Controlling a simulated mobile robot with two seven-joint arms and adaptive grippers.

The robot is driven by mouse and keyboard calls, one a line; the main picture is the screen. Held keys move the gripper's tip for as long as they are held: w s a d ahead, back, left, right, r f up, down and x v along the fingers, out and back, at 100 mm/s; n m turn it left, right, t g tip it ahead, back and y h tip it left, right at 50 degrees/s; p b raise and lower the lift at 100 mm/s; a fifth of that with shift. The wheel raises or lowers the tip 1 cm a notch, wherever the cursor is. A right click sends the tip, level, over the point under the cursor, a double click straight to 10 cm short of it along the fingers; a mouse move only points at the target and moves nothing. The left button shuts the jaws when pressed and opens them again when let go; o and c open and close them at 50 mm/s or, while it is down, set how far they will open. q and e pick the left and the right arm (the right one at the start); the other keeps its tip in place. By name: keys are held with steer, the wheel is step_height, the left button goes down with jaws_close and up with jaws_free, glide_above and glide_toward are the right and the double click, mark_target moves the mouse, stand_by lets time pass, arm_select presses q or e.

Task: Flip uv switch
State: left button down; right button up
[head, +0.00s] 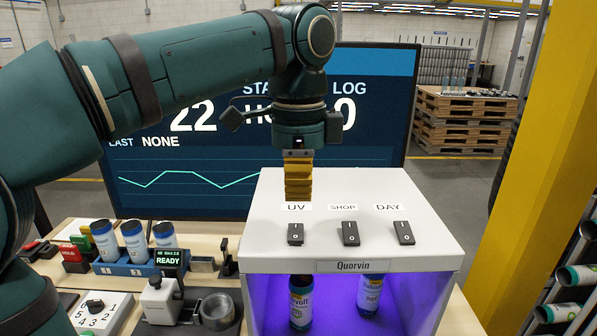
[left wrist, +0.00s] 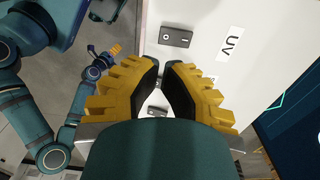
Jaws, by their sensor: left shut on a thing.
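The UV switch (head: 295,234) is a dark rocker on the sloped white top of the Quorvin box (head: 420,238), below the UV label (head: 296,207). It also shows in the left wrist view (left wrist: 176,37). My left gripper (head: 298,198) has yellow ribbed fingers and points down above the box, near the UV label and behind the switch.
SHOP (head: 350,233) and DAY (head: 403,232) switches sit right of UV. Inside the purple-lit box stand two cans (head: 300,303). A large screen (head: 375,150) stands behind. Left are a blue rack (head: 128,268) of cans and a READY display (head: 168,258).

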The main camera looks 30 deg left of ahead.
mark_target(298, 240)
arm_select(q)
step_height(298, 240, down, 8)
steer(key=shift+b, duration=1.05)
arm_select(e)
steer(key=shift+s+a+f, duration=0.1)
steer(key=shift+s+f, duration=0.1)
steer(key=shift+f, duration=0.45)
steer(key=shift+s+f, duration=0.2)
steer(key=shift+f, duration=0.4)
arm_select(q)
steer(key=shift+s+d+f+t+y+b, duration=0.15)
steer(key=shift+f+t+y+b, duration=0.25)
steer(key=shift+f+t+b, duration=0.5)
steer(key=shift+s+r, duration=0.1)
steer(key=shift+r, duration=0.2)
arm_select(e)
steer(key=shift+s+f, duration=0.25)
steer(key=shift+f, duration=0.45)
steer(key=shift+r, duration=0.1)
arm_select(q)
steer(key=shift+r+p, duration=0.85)
steer(key=shift+p, duration=0.15)
arm_select(e)
steer(key=shift+r, duration=0.75)
arm_select(q)
steer(key=shift+w, duration=0.2)
arm_select(e)
steer(key=shift+w, duration=0.1)
